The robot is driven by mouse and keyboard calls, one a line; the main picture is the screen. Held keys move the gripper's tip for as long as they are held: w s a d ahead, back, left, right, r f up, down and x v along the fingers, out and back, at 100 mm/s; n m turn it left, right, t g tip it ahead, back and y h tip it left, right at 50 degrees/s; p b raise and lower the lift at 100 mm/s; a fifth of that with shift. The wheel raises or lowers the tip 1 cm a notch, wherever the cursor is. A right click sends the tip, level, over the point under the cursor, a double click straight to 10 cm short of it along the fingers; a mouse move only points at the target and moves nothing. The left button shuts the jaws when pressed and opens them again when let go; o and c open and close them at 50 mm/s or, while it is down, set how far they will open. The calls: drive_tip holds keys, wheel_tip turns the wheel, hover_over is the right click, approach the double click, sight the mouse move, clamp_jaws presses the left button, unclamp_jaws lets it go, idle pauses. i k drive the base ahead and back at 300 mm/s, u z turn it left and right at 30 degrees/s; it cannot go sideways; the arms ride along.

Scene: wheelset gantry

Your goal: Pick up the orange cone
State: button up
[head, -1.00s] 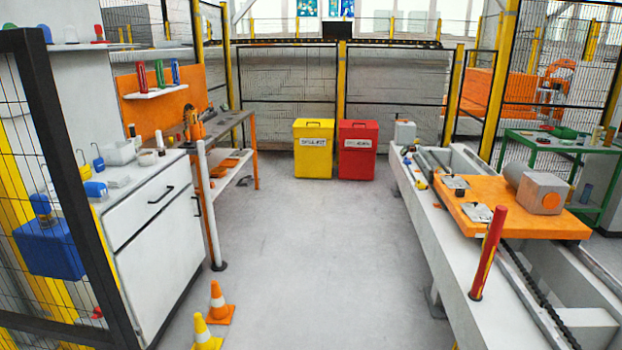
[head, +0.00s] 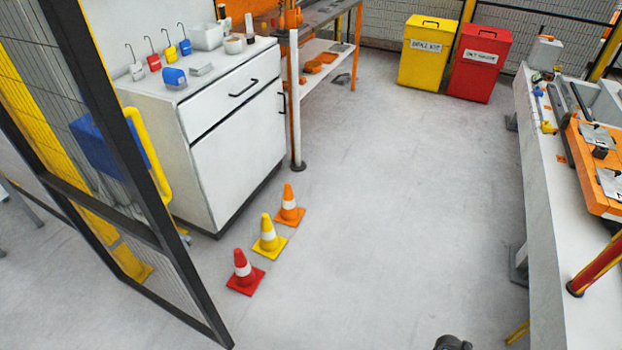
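The orange cone (head: 288,207) stands upright on the grey floor, with a white band and a square orange base. It is the farthest of three cones in a slanting row. The yellow cone (head: 268,236) stands just in front of it to the left, and the red cone (head: 244,273) is nearest. All three show fully, with nothing covering them. My gripper is not recognisable in the head view. Only a small dark rounded piece (head: 453,343) shows at the bottom edge, and I cannot tell what it is.
A white cabinet (head: 240,153) stands behind the cones to the left. A thin white post (head: 296,120) rises beyond the orange cone. A black-framed mesh panel (head: 130,215) is at left. A long grey bench (head: 560,230) runs along the right. The floor between is clear.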

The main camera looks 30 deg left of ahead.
sight(290, 215)
drive_tip(key=i, duration=2.5)
drive_tip(key=z, duration=0.5)
drive_tip(key=k, duration=0.15)
drive_tip(key=u, duration=3.15)
